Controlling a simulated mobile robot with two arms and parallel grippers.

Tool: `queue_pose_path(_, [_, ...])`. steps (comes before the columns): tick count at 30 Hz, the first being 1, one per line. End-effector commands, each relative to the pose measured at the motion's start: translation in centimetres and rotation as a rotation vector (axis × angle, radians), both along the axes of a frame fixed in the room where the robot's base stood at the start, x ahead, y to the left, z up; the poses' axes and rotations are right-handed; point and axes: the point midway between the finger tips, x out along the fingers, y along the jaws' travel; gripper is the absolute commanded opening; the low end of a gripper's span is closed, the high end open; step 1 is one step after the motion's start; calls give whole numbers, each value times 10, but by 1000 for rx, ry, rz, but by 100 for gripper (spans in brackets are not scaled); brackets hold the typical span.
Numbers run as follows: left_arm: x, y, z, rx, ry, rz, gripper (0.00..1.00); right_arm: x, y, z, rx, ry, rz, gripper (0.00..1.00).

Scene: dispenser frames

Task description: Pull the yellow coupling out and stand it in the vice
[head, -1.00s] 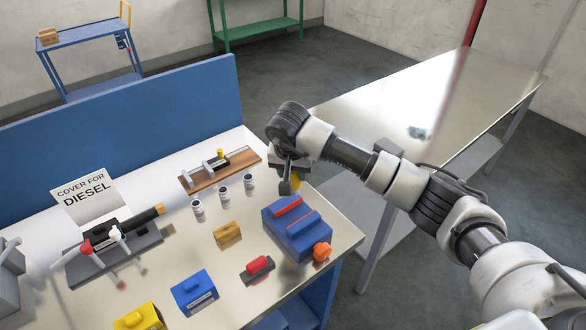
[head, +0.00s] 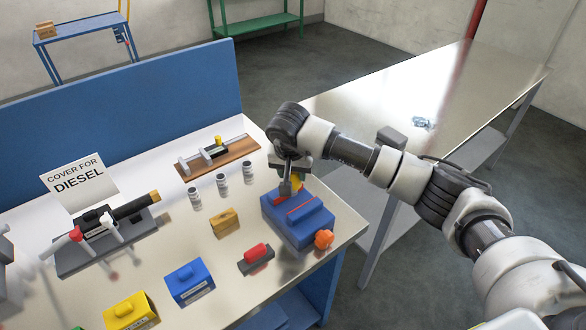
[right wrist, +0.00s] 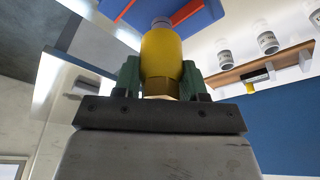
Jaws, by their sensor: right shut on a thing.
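The yellow coupling (head: 298,182) is held in my right gripper (head: 287,188), at the back edge of the vice in the head view. In the right wrist view the coupling (right wrist: 162,55) stands between the two green fingers of the gripper (right wrist: 160,82), with a brass-coloured collar near the palm and a pale tip pointing away. The blue vice (head: 296,222) has red strips and an orange knob (head: 323,239); part of it shows beyond the coupling in the right wrist view (right wrist: 200,16). Whether coupling and vice touch, I cannot tell. My left gripper is not in view.
A black hose fixture (head: 110,225) with red and white levers stands at left by a diesel sign (head: 78,182). Several small cans (head: 222,184), a wooden block (head: 224,221), a red-topped piece (head: 256,257) and blue (head: 188,283) and yellow boxes (head: 130,310) stand on the bench.

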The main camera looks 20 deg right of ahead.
Motion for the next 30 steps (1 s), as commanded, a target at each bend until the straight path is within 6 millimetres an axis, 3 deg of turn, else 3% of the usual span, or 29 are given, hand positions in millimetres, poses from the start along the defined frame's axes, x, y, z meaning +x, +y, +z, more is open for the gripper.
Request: queue_pose_path(30, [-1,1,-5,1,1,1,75,0,0,1,0,-2,0,9])
